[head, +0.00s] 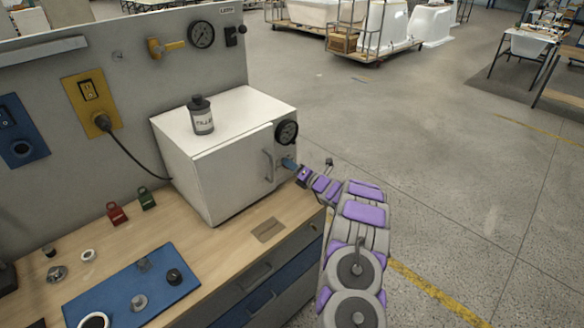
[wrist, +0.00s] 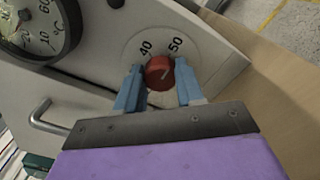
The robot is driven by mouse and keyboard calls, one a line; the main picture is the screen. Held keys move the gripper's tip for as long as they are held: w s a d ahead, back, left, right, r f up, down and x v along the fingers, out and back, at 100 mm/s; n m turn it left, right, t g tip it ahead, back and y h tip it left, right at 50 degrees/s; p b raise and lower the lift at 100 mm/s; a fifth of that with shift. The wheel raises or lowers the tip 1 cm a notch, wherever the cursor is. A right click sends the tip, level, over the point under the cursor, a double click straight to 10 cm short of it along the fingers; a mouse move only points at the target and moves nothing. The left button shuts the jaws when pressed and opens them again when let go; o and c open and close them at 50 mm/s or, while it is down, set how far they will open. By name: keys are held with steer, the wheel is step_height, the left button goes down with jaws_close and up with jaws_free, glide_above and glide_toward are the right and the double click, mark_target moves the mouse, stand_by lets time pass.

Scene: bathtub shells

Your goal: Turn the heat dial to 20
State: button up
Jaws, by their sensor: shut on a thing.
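The heat dial (wrist: 159,73) is a red knob with a small white mark, on a pale round scale on the front of the white oven-like box (head: 205,170). The numbers 40 and 50 show above it; the rest of the scale is hidden by my gripper. The mark slants up and right, roughly toward the 50 side. My gripper (wrist: 158,78) has its blue fingers on either side of the knob, shut on it. In the head view my gripper (head: 289,164) is at the box's right front, covering the dial.
A black gauge (head: 286,132) is just above the dial, and a bar handle (head: 268,166) is to its left. A bottle (head: 201,115) stands on the box. The wooden bench (head: 205,245) holds a blue mat (head: 105,300) and small parts. Open floor is on the right.

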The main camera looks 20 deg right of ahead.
steer(key=shift+a+f, duration=0.15)
steer(key=shift+f, duration=0.05)
steer(key=shift+c, duration=1.3)
